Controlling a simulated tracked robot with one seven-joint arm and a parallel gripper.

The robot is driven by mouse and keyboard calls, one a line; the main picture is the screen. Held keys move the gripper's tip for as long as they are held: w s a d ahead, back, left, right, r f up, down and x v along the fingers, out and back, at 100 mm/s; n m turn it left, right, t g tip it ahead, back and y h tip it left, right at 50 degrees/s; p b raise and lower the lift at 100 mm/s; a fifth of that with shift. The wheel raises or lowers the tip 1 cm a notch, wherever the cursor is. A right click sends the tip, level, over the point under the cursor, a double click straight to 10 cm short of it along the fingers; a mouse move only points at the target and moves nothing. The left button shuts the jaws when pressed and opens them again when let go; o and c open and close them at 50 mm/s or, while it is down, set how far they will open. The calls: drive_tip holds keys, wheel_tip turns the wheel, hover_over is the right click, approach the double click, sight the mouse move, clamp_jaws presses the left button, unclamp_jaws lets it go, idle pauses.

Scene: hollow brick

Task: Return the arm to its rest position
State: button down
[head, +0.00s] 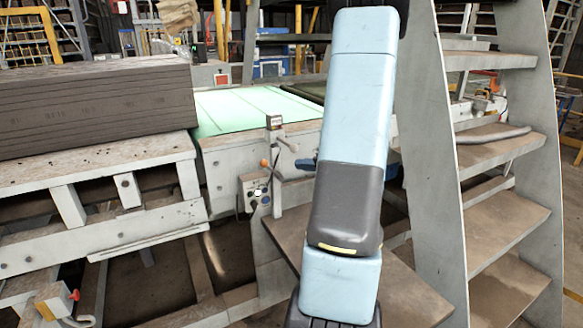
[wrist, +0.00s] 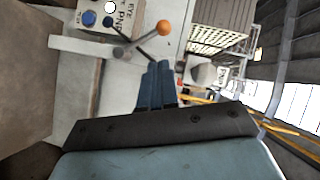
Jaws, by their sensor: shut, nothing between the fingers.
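My arm rises upright through the middle of the head view, light blue with a dark grey joint. My gripper (wrist: 159,82) shows in the wrist view with its dark blue fingers together and nothing between them. In the head view its fingertips (head: 303,164) stick out to the left from behind my arm; the rest of it is hidden. A lever with an orange knob (wrist: 163,27) is just beyond the fingertips in the wrist view. I cannot tell how wide the gap is, and I see no clear contact.
A control box (head: 255,192) with buttons is on the machine frame, left of my arm. A stack of grey boards (head: 95,105) lies on the bench at left. A green machine bed (head: 240,108) is behind. Metal stairs (head: 500,155) stand close at right.

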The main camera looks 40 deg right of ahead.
drive_tip(key=shift+r+v, duration=0.35)
drive_tip(key=shift+v, duration=1.85)
drive_tip(key=s+a+r+n+g+y, duration=0.25)
drive_tip(key=a+g, duration=0.25)
drive_tip(key=a, duration=0.6)
drive_tip(key=s+a+r+n+g+y, duration=0.1)
drive_tip(key=a+r+n+g, duration=0.25)
drive_tip(key=a, duration=0.85)
drive_tip(key=s+a+r+n+h, duration=0.2)
drive_tip(key=s+a+r+h, duration=0.1)
drive_tip(key=s, duration=0.3)
drive_tip(key=s+a+r+n+h, duration=0.1)
drive_tip(key=s+a+r+h, duration=0.3)
drive_tip(key=s+h, duration=0.2)
drive_tip(key=shift+s+a+r+n, duration=0.2)
drive_tip(key=shift+a+r+n, duration=0.15)
drive_tip(key=shift+r+n, duration=0.05)
drive_tip(key=shift+s+h, duration=0.15)
drive_tip(key=shift+h, duration=0.1)
